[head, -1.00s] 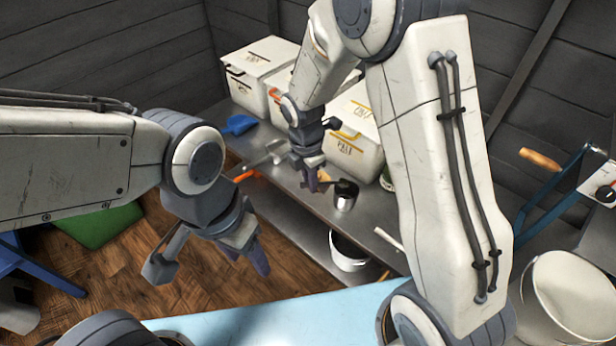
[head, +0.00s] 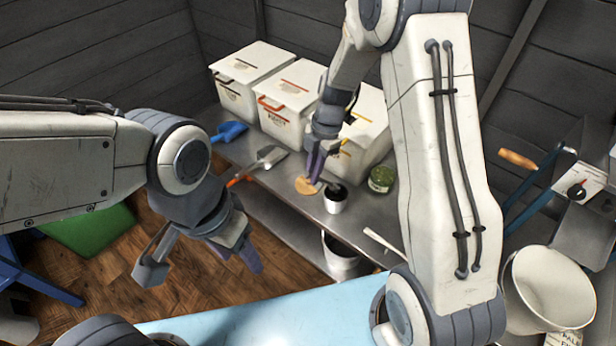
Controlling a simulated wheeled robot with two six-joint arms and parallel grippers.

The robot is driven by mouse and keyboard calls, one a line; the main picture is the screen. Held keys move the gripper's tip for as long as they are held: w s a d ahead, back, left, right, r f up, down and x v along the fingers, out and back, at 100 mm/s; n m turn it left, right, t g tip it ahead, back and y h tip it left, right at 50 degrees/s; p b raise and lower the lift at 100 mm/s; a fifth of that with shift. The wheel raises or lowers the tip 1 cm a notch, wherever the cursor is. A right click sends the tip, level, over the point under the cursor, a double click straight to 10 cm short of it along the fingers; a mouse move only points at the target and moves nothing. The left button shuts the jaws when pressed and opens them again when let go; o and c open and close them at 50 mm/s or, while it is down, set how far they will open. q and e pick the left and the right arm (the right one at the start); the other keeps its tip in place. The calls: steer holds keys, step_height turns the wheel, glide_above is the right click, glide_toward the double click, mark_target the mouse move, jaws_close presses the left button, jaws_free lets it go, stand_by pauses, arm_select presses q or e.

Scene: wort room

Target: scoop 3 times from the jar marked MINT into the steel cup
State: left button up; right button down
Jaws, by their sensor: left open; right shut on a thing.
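A small steel cup (head: 335,206) stands on the metal bench, with a dark round shape at its mouth. A green jar (head: 381,180) stands behind it to the right; its label is too small to read. My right gripper (head: 316,172) is just left of and above the cup, shut on what looks like a small dark scoop (head: 332,187). The scoop's head overlaps the cup's mouth in view; I cannot tell whether they touch. My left gripper (head: 205,264) is open and empty over the floor, in front of the bench.
A round tan disc (head: 305,187) lies left of the cup. White lidded bins (head: 246,70) line the bench's back. A metal scoop (head: 268,157), a blue scoop (head: 229,131) and a pale stick (head: 382,242) lie on the bench. A white bucket (head: 548,290) stands at right.

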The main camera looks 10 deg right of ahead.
steer(key=shift+w+d+r+g+y, duration=0.35)
steer(key=shift+d+r+y, duration=0.25)
steer(key=shift+d+r, duration=0.1)
steer(key=shift+w+d+y, duration=0.25)
steer(key=shift+d+y, duration=0.15)
steer(key=shift+d, duration=0.05)
steer(key=shift+w+d+r+g+y, duration=0.2)
steer(key=shift+d+y, duration=0.15)
steer(key=shift+d, duration=0.1)
steer(key=shift+w+d+r+g+y, duration=0.2)
steer(key=shift+d+g+y, duration=0.1)
steer(key=shift+d, duration=0.15)
steer(key=shift+w+d+r+g+y, duration=0.15)
steer(key=shift+w+d+y, duration=0.05)
steer(key=shift+d+y, duration=0.2)
